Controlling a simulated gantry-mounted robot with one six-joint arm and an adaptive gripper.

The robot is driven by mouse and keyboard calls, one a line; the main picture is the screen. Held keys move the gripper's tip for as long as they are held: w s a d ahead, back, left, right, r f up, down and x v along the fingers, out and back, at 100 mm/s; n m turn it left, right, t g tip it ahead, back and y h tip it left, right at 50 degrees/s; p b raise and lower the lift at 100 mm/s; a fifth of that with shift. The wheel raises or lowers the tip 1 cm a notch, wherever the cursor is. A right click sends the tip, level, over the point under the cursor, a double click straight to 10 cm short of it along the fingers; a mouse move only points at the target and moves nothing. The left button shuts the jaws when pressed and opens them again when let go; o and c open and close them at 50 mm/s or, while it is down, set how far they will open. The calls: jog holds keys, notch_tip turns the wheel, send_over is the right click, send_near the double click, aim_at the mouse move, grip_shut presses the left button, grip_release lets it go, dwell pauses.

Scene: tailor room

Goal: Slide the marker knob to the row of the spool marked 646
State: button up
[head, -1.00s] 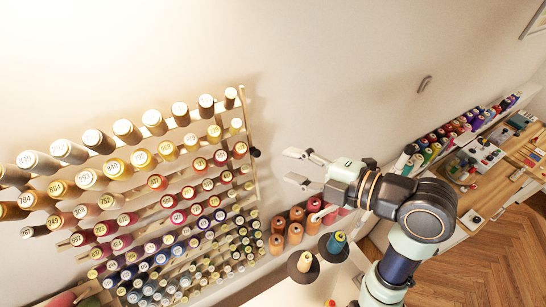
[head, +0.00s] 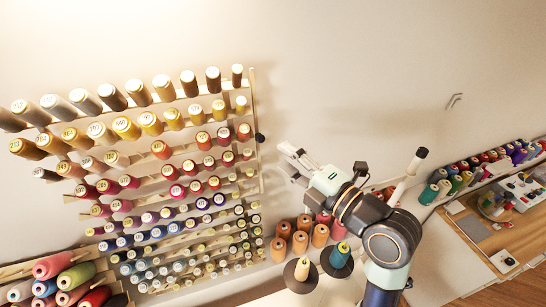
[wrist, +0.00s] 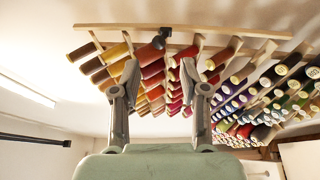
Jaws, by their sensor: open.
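The marker knob (head: 260,137) is small and dark and sits on the upright right edge of the spool rack (head: 254,100), level with a row of red and orange spools. It also shows in the wrist view (wrist: 165,32) at the top, just beyond my fingertips. My gripper (head: 289,161) is open and empty, to the right of the knob and slightly below it, apart from it. In the wrist view my two fingers (wrist: 160,72) are spread with spools visible behind them. The spools carry round white number labels. Most are too small to read, and I cannot pick out 646.
Several thread cones (head: 301,243) stand below my gripper, with two spools on dark discs (head: 306,269) nearby. A worktable (head: 478,232) with more spools is at the right.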

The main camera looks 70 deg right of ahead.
aim_at(263, 140)
jog(key=p+x, duration=0.1)
jog(key=x, duration=0.7)
jog(key=shift+a+r+p, duration=0.1)
jog(key=shift+p, duration=0.2)
grip_shut()
